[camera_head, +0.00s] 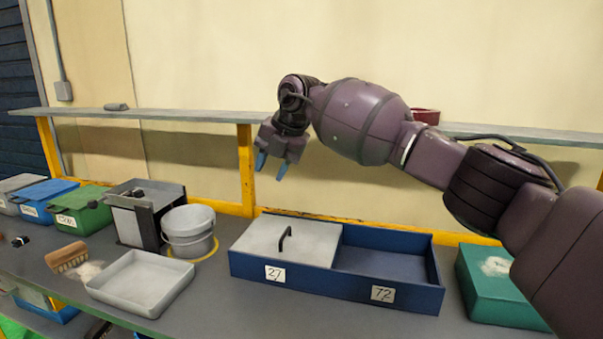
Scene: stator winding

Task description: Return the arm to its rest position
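My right arm (365,120) comes in from the right edge and reaches leftward above the bench. My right gripper (271,166) hangs in the air in front of the yellow shelf post, with its blue-tipped fingers pointing down. The two fingertips are apart and nothing shows between them. It is above and behind the blue two-part box and touches nothing that I can see. My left arm and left gripper are not in the picture.
The blue box (338,290) has a grey handled lid over its left part; its right part is open. A white bucket (188,228), grey tray (140,283), brush (66,257) and green box (490,290) stand on the bench. A shelf (190,115) runs behind the gripper.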

